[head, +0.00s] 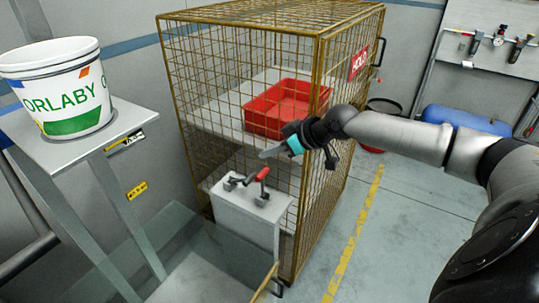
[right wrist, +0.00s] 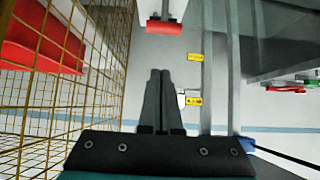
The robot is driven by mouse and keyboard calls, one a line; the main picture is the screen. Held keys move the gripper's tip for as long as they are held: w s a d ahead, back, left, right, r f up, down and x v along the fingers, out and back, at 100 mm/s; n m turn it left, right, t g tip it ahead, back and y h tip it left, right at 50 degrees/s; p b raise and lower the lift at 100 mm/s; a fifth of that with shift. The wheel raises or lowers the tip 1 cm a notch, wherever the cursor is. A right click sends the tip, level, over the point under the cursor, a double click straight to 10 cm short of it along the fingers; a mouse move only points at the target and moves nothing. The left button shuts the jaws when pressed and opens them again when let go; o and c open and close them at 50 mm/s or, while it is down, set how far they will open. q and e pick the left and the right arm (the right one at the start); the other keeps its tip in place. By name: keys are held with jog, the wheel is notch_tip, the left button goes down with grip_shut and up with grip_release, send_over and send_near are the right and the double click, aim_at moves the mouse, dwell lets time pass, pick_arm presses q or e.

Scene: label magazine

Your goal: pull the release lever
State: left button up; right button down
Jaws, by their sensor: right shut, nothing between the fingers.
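The release lever (head: 262,174) has a red grip and stands on top of a pale box (head: 245,216) at the front of the wire cage. Its red grip also shows in the right wrist view (right wrist: 164,27), at the top, ahead of the fingertips and apart from them in the picture. My right gripper (head: 264,153) reaches in from the right and appears just above the red grip in the head view. Its fingers are together and empty; they also show in the right wrist view (right wrist: 160,74). My left gripper is not in view.
A yellow wire cage (head: 240,42) surrounds a shelf with a red crate (head: 262,120). A white bucket (head: 56,85) stands on a grey stand (head: 90,146) at the left. A dark bin (head: 384,106) and a blue tank (head: 466,120) are behind my right arm.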

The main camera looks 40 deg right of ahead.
aim_at(261, 172)
jog(key=b+x, duration=0.1)
jog(key=x, duration=0.8)
jog(key=shift+a, duration=0.1)
jog(key=s, duration=0.1)
jog(key=s+d, duration=0.1)
jog(key=s, duration=0.2)
jog(key=shift+d+f+p, duration=0.25)
jog(key=shift+d+p, duration=0.1)
